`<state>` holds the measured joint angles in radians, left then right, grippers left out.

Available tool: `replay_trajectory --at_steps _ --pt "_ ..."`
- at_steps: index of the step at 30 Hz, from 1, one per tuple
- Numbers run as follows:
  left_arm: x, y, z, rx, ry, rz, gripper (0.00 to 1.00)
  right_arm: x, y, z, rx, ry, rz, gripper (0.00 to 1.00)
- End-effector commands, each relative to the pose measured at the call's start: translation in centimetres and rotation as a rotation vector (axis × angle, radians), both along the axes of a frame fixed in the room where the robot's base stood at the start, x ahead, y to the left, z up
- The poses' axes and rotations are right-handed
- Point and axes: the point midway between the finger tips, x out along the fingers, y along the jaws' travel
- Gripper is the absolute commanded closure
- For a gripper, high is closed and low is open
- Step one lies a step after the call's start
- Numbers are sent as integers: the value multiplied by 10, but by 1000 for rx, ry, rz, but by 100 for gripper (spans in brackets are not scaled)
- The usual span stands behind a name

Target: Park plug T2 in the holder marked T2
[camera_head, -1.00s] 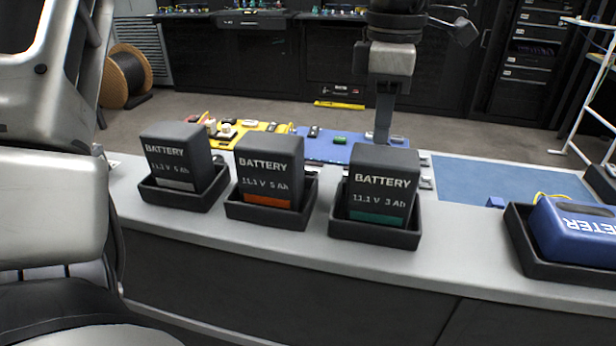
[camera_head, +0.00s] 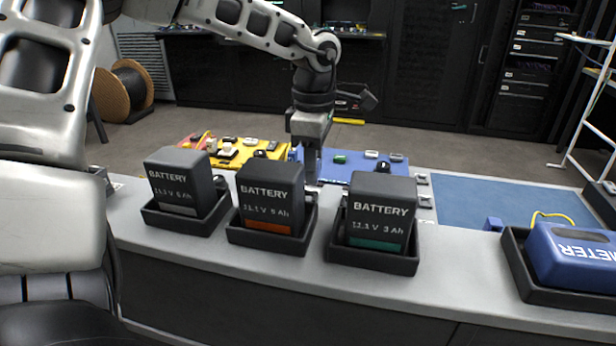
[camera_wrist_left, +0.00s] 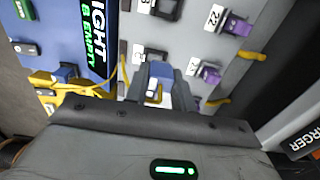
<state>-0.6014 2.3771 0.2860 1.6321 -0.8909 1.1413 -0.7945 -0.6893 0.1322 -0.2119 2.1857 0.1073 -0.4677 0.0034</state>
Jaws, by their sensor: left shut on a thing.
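My left gripper (camera_head: 312,172) hangs pointing down over the far side of the bench, behind the gap between the middle and right batteries. I cannot read a label on the plug. Grey plates with holders and number tags lie around the fingers. Two purple plugs (camera_wrist_left: 237,27) (camera_wrist_left: 210,74) sit there beside tags. I cannot make out a holder clearly marked T2. My right gripper is not in view.
Three batteries (camera_head: 181,182) (camera_head: 270,192) (camera_head: 378,210) stand in black trays on the bench's near side. A blue meter (camera_head: 570,255) sits in a tray at right. A yellow cable (camera_wrist_left: 123,78) runs near the fingers.

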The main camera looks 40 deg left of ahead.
Motion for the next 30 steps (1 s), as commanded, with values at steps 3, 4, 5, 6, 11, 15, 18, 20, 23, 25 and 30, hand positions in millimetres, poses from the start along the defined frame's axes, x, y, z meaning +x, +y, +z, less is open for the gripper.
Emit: replay_trajectory --at_steps 3,4,5,6,11,15,18,20,23,25,30 --pt "1 5 -6 0 -1 1 97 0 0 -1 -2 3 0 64" --pt "1 6 -7 0 -1 1 97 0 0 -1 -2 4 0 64" --pt "1 8 -9 0 -1 1 97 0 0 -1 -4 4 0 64" --pt "1 10 -12 0 -1 2 97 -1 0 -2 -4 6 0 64" --pt "0 14 -36 1 3 1 97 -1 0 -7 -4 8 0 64" --pt "0 14 -43 1 -2 1 97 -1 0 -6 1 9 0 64" --pt "1 14 -42 1 -3 1 97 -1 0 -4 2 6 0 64" --pt "1 14 -42 1 -2 1 97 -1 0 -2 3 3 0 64" --pt "1 14 -46 1 -2 1 97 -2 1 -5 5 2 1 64" --pt "1 14 -48 1 -3 1 97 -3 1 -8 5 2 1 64" --pt "1 13 -46 1 -2 1 53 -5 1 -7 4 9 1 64"
